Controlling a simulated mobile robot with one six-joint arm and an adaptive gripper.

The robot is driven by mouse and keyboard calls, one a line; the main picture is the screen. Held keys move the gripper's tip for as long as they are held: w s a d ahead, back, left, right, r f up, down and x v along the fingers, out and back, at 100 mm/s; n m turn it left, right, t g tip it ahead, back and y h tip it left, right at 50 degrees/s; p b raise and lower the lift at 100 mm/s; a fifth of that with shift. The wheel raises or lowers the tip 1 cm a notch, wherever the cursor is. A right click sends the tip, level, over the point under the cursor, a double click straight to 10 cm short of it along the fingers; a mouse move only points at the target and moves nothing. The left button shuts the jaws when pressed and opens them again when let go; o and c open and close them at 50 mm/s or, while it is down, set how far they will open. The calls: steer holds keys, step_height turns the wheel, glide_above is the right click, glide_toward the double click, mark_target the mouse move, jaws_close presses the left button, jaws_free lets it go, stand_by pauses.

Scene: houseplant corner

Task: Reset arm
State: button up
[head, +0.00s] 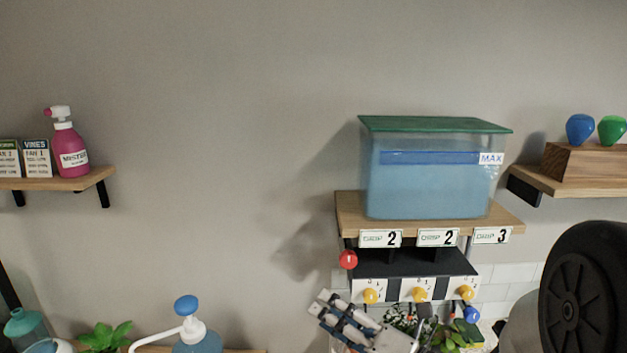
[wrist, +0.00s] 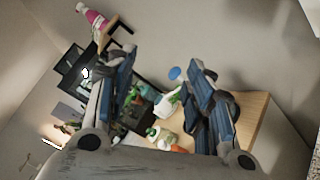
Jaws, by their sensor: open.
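My gripper (head: 345,318) is at the bottom of the head view, right of centre. A wooden bench (wrist: 250,112) with bottles lies beyond the fingers in that view. From these views I cannot tell whether the gripper touches the plants behind it.
A blue-filled tank (head: 430,190) with a green lid stands on a wooden shelf (head: 345,212). Yellow knobs (head: 371,296) and a red ball (head: 348,260) sit below it. A pink mister (head: 70,152) stands on the left shelf. A blue-topped pump bottle (head: 188,330) is below. The middle wall is bare.

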steer(key=s+a+f+n+g+h, duration=0.1)
steer(key=s+a+n+g, duration=0.2)
steer(key=s+n+g, duration=0.5)
steer(key=s+a+f+n+g+h, duration=0.1)
steer(key=s+a+n+g, duration=0.25)
steer(key=s+n, duration=0.8)
steer(key=s+d+f+n+h, duration=0.35)
steer(key=d+n+h, duration=0.4)
steer(key=n, duration=0.45)
steer(key=d+r+n+t+h+b, duration=0.1)
steer(key=d+r+n+t+h, duration=0.1)
steer(key=d+n+t+h, duration=0.2)
steer(key=d+n, duration=0.3)
steer(key=d, duration=0.2)
steer(key=shift+w+r, duration=0.35)
steer(key=shift+r, duration=0.05)
steer(key=shift+o, duration=0.3)
